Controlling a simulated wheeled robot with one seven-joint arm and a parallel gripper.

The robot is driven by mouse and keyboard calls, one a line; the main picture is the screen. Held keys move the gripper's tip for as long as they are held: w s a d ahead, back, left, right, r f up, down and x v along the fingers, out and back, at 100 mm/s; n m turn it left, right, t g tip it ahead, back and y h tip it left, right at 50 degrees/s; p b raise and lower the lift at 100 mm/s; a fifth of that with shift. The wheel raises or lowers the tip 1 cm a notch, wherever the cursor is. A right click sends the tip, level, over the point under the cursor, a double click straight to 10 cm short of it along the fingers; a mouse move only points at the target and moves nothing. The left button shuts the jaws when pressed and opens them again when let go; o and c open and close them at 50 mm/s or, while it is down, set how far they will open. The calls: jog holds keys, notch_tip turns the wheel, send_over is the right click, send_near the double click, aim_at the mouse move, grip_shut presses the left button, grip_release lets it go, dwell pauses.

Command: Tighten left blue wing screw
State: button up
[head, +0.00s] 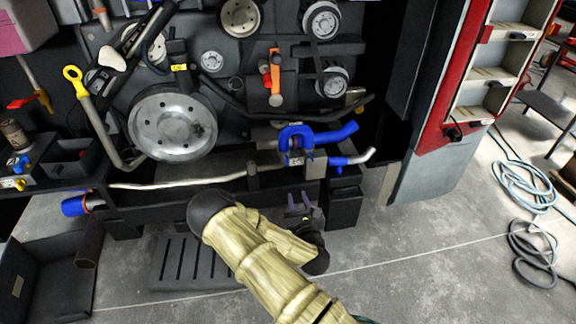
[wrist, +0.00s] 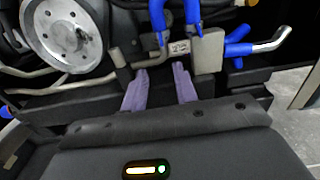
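A bright blue looped part (head: 296,133) sits low on the engine front, right of centre. In the wrist view its two blue legs (wrist: 193,18) hang above my fingers, beside a grey block with a small label. Smaller blue pieces (head: 338,161) sit just right of it; they also show in the wrist view (wrist: 238,50). I cannot tell which blue piece is the left wing screw. My gripper (head: 298,203) is below these parts, its two purple fingers apart and pointing at the engine. In the wrist view the gap between the fingers (wrist: 159,88) is empty.
A large grey pulley (head: 173,123) is at left. A pale pipe (head: 180,181) runs along the front beam. A dark bin (head: 45,275) stands at lower left. A red-framed shelf (head: 485,75) is at right.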

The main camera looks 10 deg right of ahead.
aim_at(287, 161)
jog(key=w, duration=1.7)
jog(key=shift+w, duration=0.25)
grip_shut()
